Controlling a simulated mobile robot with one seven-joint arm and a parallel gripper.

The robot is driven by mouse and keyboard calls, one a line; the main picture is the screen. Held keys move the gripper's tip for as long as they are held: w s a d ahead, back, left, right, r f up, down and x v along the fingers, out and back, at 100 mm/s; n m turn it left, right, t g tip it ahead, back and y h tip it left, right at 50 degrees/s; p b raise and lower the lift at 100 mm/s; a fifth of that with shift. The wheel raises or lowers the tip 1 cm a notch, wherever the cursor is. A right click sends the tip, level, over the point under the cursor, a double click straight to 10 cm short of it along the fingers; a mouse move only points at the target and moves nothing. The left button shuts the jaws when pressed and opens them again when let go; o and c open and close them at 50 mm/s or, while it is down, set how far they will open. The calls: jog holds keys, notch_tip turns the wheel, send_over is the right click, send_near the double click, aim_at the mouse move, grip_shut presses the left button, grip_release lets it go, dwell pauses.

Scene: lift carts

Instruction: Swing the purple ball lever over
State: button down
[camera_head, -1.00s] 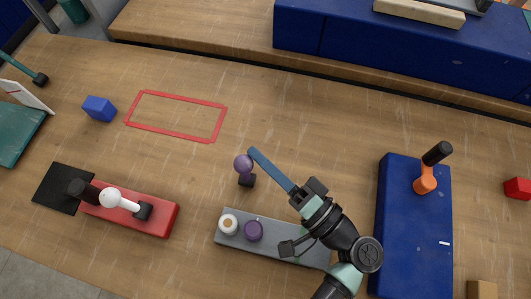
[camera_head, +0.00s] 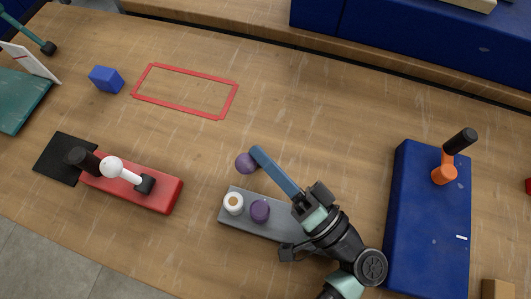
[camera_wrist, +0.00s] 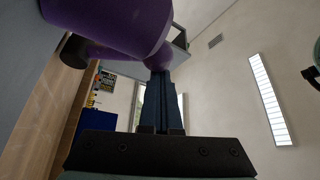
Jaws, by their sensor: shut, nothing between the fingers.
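The purple ball (camera_head: 246,163) of the lever shows in the head view above the grey plate (camera_head: 282,229). On that plate are a purple round base (camera_head: 260,210) and a white knob (camera_head: 233,203). My gripper (camera_head: 257,151) is shut and empty, its blue fingers lying right beside the ball on its upper right side; I cannot tell whether they touch it. In the wrist view, the purple ball (camera_wrist: 158,58) shows at the fingertips (camera_wrist: 160,76), partly behind a large purple part (camera_wrist: 110,22) at the upper left. My arm hides the right end of the plate.
A red plate (camera_head: 165,199) with a white ball lever (camera_head: 111,167) stands left. A blue plate (camera_head: 425,235) with an orange lever (camera_head: 445,173) stands right. Bare tabletop lies around the ball.

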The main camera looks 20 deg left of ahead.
dwell(0.3)
notch_tip(320, 180, up, 10)
jog(key=p, duration=0.1)
jog(key=w+d+r+n+t+h+p, duration=0.2)
jog(key=w+r+t+h+p, duration=0.45)
jog(key=w+r, duration=1)
jog(key=s+d+r+t+h, duration=0.1)
jog(key=s+r+t+h, duration=0.2)
jog(key=r, duration=0.7)
jog(key=s+d+r+m+t+h+p, duration=0.1)
jog(key=s+d+r+t+h, duration=0.1)
jog(key=r, duration=0.8)
jog(key=s+d+r+t+h+p, duration=0.1)
jog(key=s+r+t+h, duration=0.3)
jog(key=r, duration=0.6)
jog(key=t+h, duration=0.2)
jog(key=h, duration=0.1)
jog(key=shift+s+d+r, duration=0.2)
jog(key=shift+s+r, duration=0.15)
jog(key=shift+s, duration=0.05)
